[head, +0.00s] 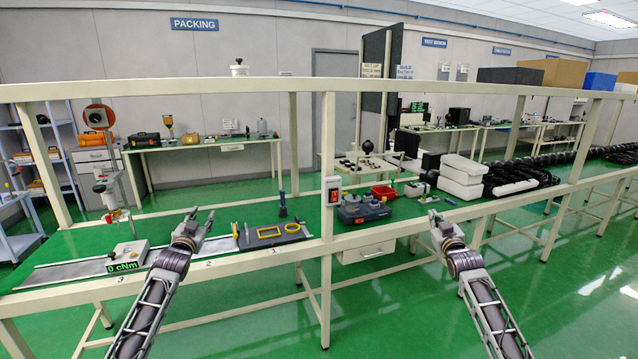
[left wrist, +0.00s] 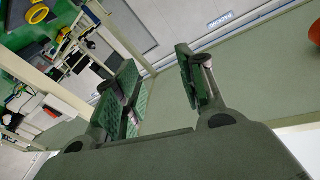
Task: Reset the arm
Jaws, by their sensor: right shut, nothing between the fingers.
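My left gripper (head: 197,222) is raised in front of the bench's front rail in the head view, with its fingers pointing up and away. In the left wrist view its two fingers (left wrist: 160,88) stand wide apart with nothing between them. My right gripper (head: 434,216) is further right in the head view, in front of the bench. Its fingers are together and hold nothing. Both arms reach up from the bottom edge, apart from each other.
The cream bench frame (head: 328,160) crosses in front of me, with an upright post in the middle. A dark tray (head: 290,238) with yellow tools, a blue-grey case (head: 364,210), a red bin (head: 384,192) and white foam blocks (head: 460,168) lie on it. The green floor (head: 400,300) in front is clear.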

